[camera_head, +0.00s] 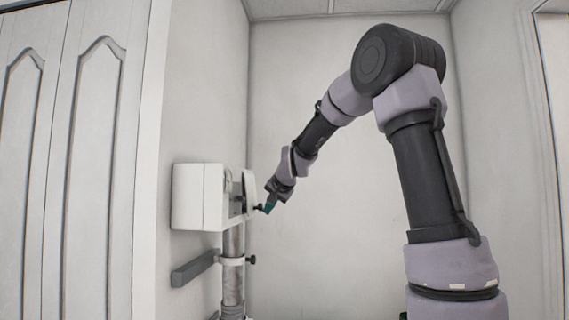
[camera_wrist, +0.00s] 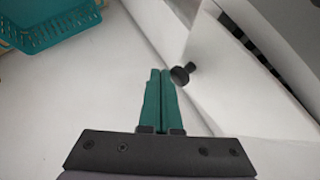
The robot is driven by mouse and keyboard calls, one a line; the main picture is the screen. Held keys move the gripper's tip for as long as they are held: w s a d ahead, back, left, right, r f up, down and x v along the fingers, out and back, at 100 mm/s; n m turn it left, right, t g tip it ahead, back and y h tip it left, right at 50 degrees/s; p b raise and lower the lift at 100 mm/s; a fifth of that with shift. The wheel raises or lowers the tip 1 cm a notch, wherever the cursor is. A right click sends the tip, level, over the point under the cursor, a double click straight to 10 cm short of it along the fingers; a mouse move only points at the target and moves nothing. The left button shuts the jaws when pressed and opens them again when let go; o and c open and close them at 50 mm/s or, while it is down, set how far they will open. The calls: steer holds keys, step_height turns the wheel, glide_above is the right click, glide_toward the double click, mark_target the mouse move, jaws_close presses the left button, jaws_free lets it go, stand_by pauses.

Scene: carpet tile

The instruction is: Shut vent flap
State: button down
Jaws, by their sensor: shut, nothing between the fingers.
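A white box (camera_head: 198,196) is fixed to the left wall, with a dark opening on its right side. The white vent flap (camera_head: 250,187) stands swung out from that opening at an angle, so it is open. A small black knob (camera_head: 259,208) sticks out near the flap's lower end; it also shows in the wrist view (camera_wrist: 182,74). My gripper (camera_head: 267,207) has teal fingers, shut and empty. In the wrist view its fingertips (camera_wrist: 160,72) are just left of the knob; I cannot tell whether they touch it.
A metal pipe (camera_head: 233,270) with a clamp runs down below the box. A grey bar (camera_head: 194,268) sticks out from the wall beneath it. A teal basket (camera_wrist: 48,28) lies at the upper left of the wrist view. White panelled doors (camera_head: 90,150) stand at left.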

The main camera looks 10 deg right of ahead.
steer(key=shift+w+a+f, duration=0.15)
steer(key=shift+a+f, duration=0.1)
steer(key=shift+a, duration=0.2)
stand_by(0.3)
steer(key=shift+d, duration=0.1)
